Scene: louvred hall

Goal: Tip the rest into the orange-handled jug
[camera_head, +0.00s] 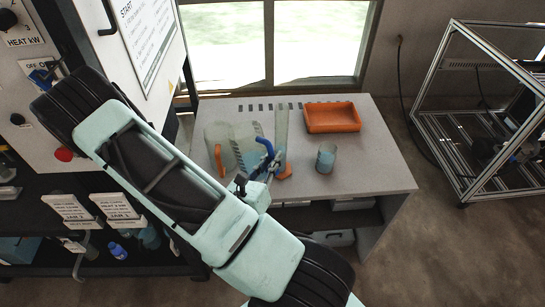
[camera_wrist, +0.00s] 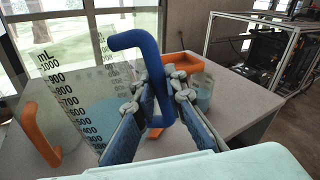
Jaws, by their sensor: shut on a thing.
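My gripper (camera_head: 262,178) is shut on the blue handle (camera_wrist: 152,58) of a clear graduated jug (camera_head: 246,146).
On the grey bench (camera_head: 375,170), a tall clear cylinder (camera_head: 282,125) with an orange base stands right of the held jug. A beaker (camera_head: 326,158) of blue liquid is further right. An orange tray (camera_head: 332,118) lies behind. The bench's right side is clear.

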